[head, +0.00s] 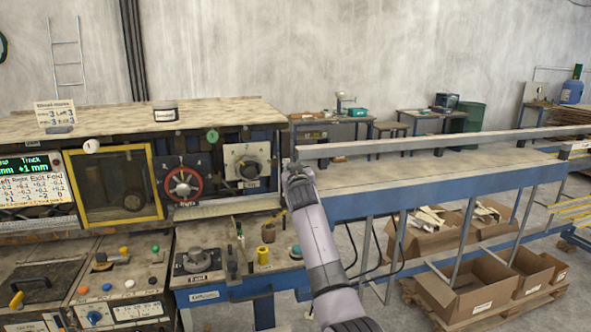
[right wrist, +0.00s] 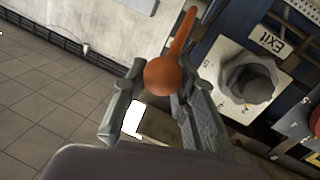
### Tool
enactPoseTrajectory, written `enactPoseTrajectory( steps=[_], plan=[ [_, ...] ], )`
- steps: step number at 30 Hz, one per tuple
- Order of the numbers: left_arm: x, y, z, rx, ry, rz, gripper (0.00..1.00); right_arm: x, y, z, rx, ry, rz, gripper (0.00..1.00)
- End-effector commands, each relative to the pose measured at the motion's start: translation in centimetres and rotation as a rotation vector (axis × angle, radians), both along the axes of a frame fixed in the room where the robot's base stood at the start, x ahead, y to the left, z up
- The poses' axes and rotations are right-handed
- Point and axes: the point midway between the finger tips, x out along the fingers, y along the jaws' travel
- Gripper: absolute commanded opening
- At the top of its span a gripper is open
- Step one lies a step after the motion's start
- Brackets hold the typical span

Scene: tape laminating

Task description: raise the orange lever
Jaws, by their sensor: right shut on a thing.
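The orange lever (right wrist: 181,38) shows in the right wrist view as a thin rod ending in a round orange ball knob (right wrist: 163,75). The rod runs from the ball toward the top of that view. My right gripper (right wrist: 157,88) has its fingers on either side of the ball and is shut on it. In the head view my right gripper (head: 294,176) is at the machine's right end, beside the rail, and hides the lever there. My left gripper is not in view.
A grey dial (head: 248,166) on a white plate is left of my gripper. A red handwheel (head: 183,185) is further left. A long grey rail (head: 430,141) runs right above the blue-framed conveyor (head: 440,173). Cardboard boxes (head: 467,288) stand below.

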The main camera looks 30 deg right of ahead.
Motion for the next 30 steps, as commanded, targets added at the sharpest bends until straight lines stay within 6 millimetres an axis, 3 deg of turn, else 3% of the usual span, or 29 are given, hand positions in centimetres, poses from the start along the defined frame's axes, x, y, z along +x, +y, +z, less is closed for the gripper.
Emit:
enactPoseTrajectory(
  steps=[2,30],
  plan=[
    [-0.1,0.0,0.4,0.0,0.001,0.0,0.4,0.0,-0.2,0.7,-0.002,0.004,-0.001,0.0],
    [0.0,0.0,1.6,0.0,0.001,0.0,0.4,0.6,-0.3,0.7,0.018,0.081,-0.003,0.0]
  ],
)
